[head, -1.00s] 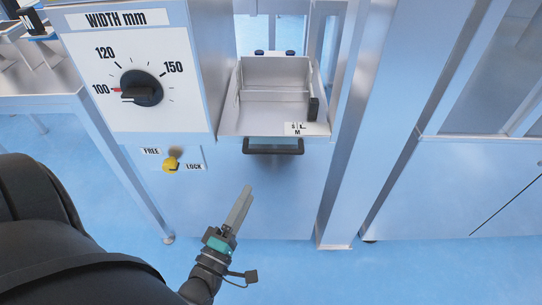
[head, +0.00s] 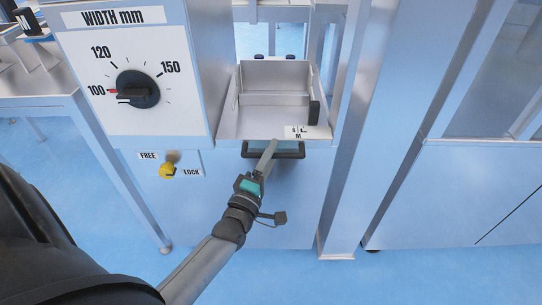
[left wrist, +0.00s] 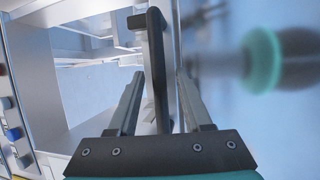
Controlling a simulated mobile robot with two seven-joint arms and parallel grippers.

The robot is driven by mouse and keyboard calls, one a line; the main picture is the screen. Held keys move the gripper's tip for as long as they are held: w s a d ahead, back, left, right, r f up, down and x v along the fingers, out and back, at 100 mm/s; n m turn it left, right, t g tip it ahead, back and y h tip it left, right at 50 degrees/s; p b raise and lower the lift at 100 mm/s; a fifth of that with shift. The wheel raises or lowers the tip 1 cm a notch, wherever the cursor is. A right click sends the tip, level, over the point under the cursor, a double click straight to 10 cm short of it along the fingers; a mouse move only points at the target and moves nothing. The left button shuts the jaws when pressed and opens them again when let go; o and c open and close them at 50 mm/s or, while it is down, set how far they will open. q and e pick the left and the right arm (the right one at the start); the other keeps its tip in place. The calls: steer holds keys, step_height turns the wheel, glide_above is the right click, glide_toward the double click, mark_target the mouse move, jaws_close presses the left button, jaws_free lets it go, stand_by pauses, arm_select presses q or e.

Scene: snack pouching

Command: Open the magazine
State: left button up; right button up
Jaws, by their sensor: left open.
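The magazine (head: 275,122) is a metal tray in the machine front, with a dark bar handle (head: 290,155) below its front edge. My left gripper (head: 273,146) is at the handle, reaching up from below. In the left wrist view my left gripper (left wrist: 158,82) is open, and the handle (left wrist: 155,65) runs lengthwise between its two fingers, with gaps visible on both sides. In the head view the fingers cover part of the handle. My right gripper is in neither view.
Left of the magazine is a width dial (head: 138,90) with its pointer near 100. Below it a yellow knob (head: 168,170) sits between FREE and LOCK labels. A metal post (head: 345,190) stands to the right. The floor in front is clear.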

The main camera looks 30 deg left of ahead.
arm_select(q)
jaws_close()
stand_by(0.4)
stand_by(1.0)
